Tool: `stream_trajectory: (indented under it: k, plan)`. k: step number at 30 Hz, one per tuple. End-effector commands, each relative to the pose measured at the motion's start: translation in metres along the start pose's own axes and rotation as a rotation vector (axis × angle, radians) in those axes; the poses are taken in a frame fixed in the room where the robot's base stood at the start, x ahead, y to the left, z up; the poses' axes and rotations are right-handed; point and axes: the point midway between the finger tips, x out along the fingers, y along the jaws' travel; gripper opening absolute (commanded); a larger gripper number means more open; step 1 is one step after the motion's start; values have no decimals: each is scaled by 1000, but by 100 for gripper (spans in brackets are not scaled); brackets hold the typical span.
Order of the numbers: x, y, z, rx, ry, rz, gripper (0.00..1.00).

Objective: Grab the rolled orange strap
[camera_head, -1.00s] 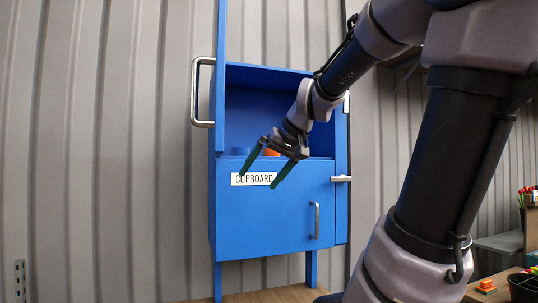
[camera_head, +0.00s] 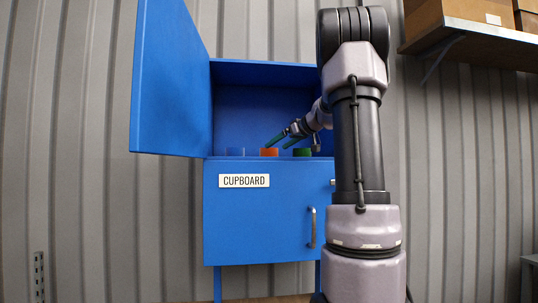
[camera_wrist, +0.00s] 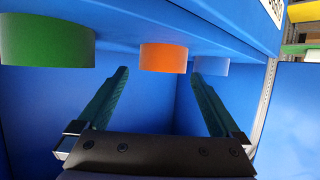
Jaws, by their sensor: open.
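The rolled orange strap (camera_head: 269,153) stands in the cupboard's open upper compartment, between a blue roll (camera_head: 235,152) and a green roll (camera_head: 302,153). My gripper (camera_head: 275,146) is in the compartment, its two green fingers spread, just above and around the orange roll in the head view. In the wrist view, which is upside down, the orange strap (camera_wrist: 164,57) lies between the open fingertips (camera_wrist: 159,71) and a little beyond them. The green roll (camera_wrist: 45,42) is left there and the blue roll (camera_wrist: 212,66) right. Nothing is held.
The blue cupboard (camera_head: 255,215) has its upper door (camera_head: 172,80) swung open to the left. Its lower front carries a handle (camera_head: 312,228) and is shut. A wall shelf (camera_head: 470,30) with boxes hangs at the upper right. My arm hides the compartment's right side.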

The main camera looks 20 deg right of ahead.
Motion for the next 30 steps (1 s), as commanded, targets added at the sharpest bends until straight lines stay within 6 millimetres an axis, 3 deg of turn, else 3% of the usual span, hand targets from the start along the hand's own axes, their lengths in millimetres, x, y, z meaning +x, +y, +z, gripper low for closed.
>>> stream_trajectory:
  k: [8,16,23,24,27,30]
  plan:
    - [20,-1,1,0,-2,-1,100]
    - [58,-3,2,0,-1,0,100]
    - [62,-3,1,0,-1,0,100]
    - [62,-3,1,0,-1,0,92]
    - [62,-3,1,0,-1,0,54]
    - [61,-3,1,0,0,0,23]
